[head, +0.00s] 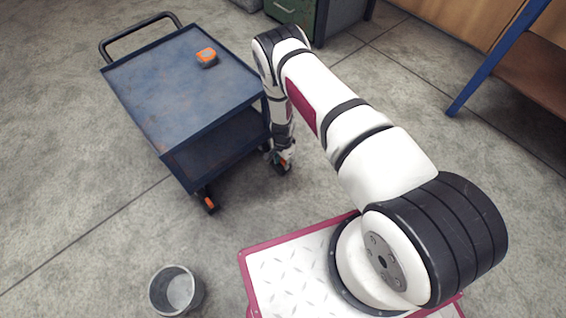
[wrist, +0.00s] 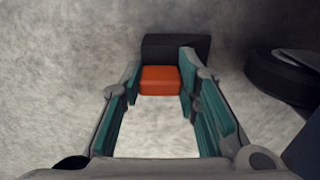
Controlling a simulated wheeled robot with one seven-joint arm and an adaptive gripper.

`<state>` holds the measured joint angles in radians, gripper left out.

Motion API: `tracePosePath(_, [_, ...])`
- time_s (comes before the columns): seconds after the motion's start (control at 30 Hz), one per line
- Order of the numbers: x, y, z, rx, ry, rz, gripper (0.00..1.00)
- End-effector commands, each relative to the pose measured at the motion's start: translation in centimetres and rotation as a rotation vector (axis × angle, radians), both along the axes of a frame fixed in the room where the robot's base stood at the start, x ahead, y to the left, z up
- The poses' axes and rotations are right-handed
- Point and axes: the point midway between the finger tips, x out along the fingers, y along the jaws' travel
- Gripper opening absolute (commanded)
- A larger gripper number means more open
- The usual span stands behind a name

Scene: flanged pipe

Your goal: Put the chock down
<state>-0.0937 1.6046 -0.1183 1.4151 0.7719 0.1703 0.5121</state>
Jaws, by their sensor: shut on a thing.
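The chock (wrist: 160,81), an orange block with a black part behind it, sits between the fingertips of my gripper (wrist: 160,84) in the wrist view. My gripper is shut on it, with one teal-padded finger on each side. Pale concrete floor lies below and around the chock. I cannot tell whether the chock touches the floor. In the head view my gripper (head: 281,163) is low beside the right side of the blue cart, and the chock is mostly hidden there.
A dark caster wheel (wrist: 285,75) is close on the right in the wrist view. The blue cart (head: 180,95) carries an orange and grey object (head: 207,57). A grey bucket (head: 176,291) stands on open floor.

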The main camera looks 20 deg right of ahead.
Motion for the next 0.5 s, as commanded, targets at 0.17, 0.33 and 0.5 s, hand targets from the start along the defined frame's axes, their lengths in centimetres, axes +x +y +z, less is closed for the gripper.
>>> tracePosePath(0.17, [0.11,0.0,0.17,-0.001,-0.001,0.0,0.0])
tracePosePath(0.33, [0.09,0.0,-0.06,-0.001,-0.001,0.0,0.43])
tracePosePath(0.5, [0.09,0.0,-0.06,-0.001,-0.001,0.0,0.49])
